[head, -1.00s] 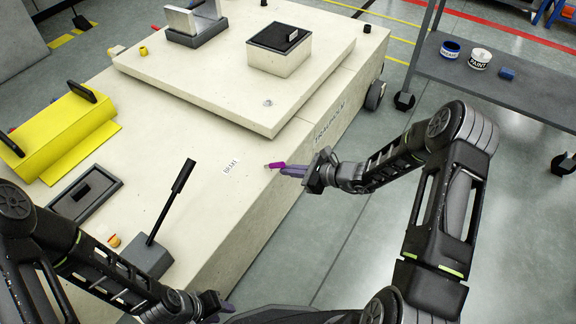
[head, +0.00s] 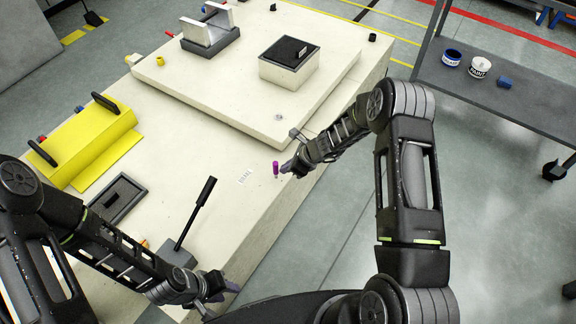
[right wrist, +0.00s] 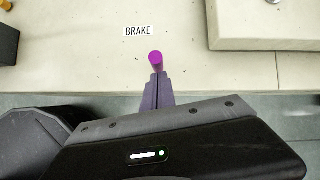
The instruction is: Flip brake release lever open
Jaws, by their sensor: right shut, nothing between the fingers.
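A short magenta lever (head: 276,168) stands roughly upright on the cream carrier deck (head: 205,160), beside the BRAKE label (head: 244,176). In the right wrist view the lever (right wrist: 156,60) shows nearly end-on, with the label (right wrist: 138,31) above and left of it. My right gripper (head: 285,168) is shut and empty, its purple fingertips (right wrist: 157,76) right beside the lever. I cannot tell whether they touch it. My left gripper (head: 234,286) is low near the carrier's front edge, away from the lever; its finger opening is unclear.
A black lever (head: 197,210) on a grey base rises nearer the left arm. A yellow block (head: 90,145) and grey tray (head: 118,198) lie left. A raised plate (head: 225,98) carries a black-topped box (head: 289,68). A grey shelf (head: 520,100) with cans stands right.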

